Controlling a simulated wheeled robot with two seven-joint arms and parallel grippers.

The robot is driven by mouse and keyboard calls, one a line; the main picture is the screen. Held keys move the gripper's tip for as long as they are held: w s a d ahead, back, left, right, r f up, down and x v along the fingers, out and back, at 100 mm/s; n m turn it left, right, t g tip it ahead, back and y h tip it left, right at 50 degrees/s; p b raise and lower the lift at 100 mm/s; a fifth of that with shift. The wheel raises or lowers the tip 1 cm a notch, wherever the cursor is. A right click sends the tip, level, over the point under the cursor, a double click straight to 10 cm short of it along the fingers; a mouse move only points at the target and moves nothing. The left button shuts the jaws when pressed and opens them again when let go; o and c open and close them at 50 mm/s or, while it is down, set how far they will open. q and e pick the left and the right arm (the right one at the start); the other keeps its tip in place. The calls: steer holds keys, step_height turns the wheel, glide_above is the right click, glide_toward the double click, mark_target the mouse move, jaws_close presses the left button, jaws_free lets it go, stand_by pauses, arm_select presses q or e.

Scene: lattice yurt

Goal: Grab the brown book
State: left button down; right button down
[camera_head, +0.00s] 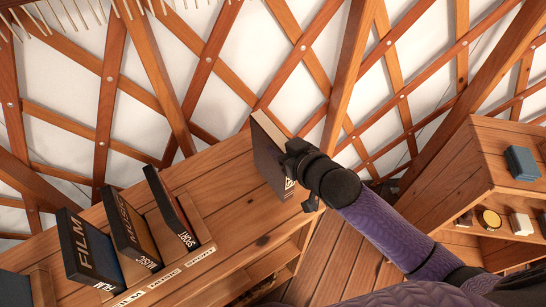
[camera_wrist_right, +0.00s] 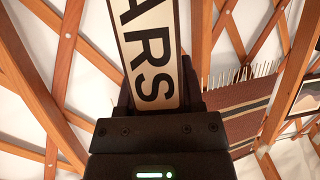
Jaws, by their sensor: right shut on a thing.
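The brown book (camera_head: 267,158) is upright, with a dark brown cover and pale page edges, at the right end of the wooden shelf top. My right gripper (camera_head: 293,163) comes in from the right and is shut on it near the spine. In the right wrist view, the cream spine of the book (camera_wrist_right: 150,45) shows the black letters "ARS" and rises from between the fingers (camera_wrist_right: 155,100). Whether its bottom touches the shelf top is hard to tell. My left gripper is out of view.
Books marked FILM (camera_head: 87,247), MUSIC (camera_head: 130,232) and SPORT (camera_head: 172,210) stand in a labelled wooden rack (camera_head: 207,252) at the left. The shelf top (camera_head: 225,180) between rack and brown book is clear. Another wooden shelf (camera_head: 450,180) with a blue-grey box (camera_head: 521,163) stands right.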

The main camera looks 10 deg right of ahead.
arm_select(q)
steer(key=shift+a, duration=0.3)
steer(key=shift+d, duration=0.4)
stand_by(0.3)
